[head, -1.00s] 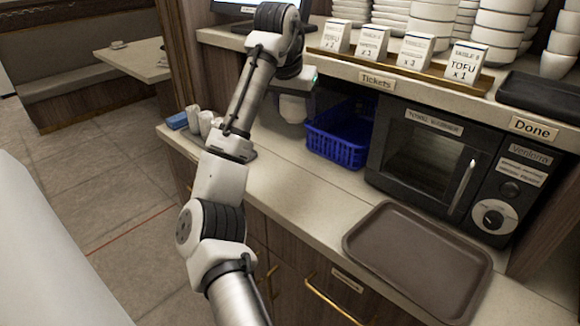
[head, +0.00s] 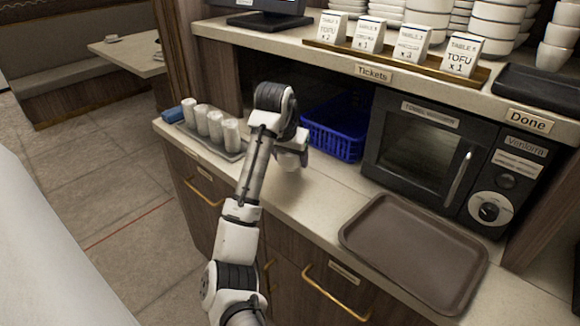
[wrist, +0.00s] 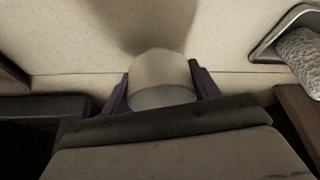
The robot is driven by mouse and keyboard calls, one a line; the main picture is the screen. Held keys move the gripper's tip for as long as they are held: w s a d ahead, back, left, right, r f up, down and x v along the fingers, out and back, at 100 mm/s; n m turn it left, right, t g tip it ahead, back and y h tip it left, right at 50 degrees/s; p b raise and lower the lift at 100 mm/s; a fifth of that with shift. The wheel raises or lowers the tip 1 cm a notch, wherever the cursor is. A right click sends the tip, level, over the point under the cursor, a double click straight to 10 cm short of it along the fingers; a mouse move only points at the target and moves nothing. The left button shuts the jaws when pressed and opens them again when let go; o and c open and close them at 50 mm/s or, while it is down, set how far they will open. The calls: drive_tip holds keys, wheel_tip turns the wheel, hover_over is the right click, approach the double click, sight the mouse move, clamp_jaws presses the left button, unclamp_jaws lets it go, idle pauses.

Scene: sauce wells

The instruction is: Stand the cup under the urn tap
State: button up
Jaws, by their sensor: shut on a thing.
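In the wrist view my gripper (wrist: 160,90) has a dark finger on each side of a pale, rounded cup (wrist: 162,68) and is shut on it. The cup is above or at the light counter; I cannot tell whether it touches. In the head view my arm bends down over the counter in front of the blue basket, and its links hide the fingers and most or all of the cup. I see no urn or tap in either view.
A grey tray (head: 222,151) with several white rolls is left of my arm. A blue basket (head: 338,143), a towel warmer (head: 415,150) and a brown tray (head: 350,238) are to the right. A shelf with ticket cards (head: 462,54) overhangs behind. The counter (head: 290,205) near my arm is clear.

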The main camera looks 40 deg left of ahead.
sight(290, 168)
drive_tip(key=shift+f, duration=1.8)
drive_tip(key=shift+f, duration=0.15)
drive_tip(key=o, duration=1)
